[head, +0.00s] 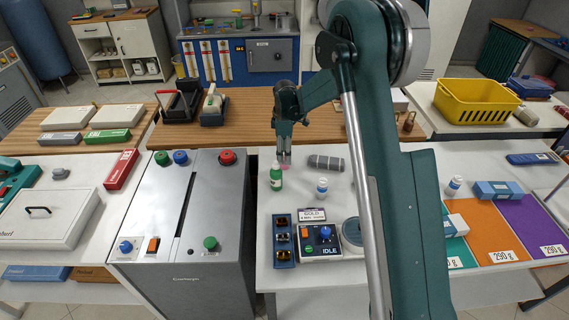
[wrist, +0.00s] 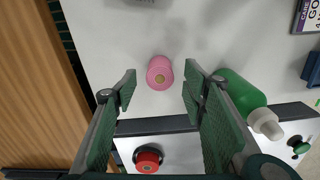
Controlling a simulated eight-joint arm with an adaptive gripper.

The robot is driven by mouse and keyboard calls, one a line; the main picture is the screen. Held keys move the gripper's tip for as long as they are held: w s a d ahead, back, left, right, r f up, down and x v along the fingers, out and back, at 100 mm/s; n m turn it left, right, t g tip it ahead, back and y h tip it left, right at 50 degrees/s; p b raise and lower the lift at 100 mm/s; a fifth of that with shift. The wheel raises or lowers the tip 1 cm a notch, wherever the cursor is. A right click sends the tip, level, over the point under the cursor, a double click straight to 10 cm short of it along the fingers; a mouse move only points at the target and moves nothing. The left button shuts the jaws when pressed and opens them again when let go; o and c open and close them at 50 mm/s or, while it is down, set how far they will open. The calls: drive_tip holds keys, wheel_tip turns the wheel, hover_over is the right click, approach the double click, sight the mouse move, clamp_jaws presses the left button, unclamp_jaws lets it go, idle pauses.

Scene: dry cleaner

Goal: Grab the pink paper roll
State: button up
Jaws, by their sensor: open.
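The pink paper roll (wrist: 159,72) lies on the white table top in the wrist view, its round end with a tan core facing the camera. My gripper (wrist: 160,84) is open, with one green-padded finger on each side of the picture and the roll showing between and just beyond the tips. The fingers look apart from the roll. In the head view my gripper (head: 284,157) points down over the white table, and only a faint pink patch shows at its tips; the rest of the roll is hidden.
A green bottle (wrist: 242,90) stands close beside the right finger; it also shows in the head view (head: 276,178). A grey cylinder (head: 326,163) and a small white bottle (head: 322,187) are to the right. The grey cabinet (head: 184,215) with buttons is at left.

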drive_tip(key=shift+a+f+b, duration=0.15)
drive_tip(key=shift+f+b, duration=0.25)
drive_tip(key=shift+f, duration=2.25)
drive_tip(key=c, duration=1)
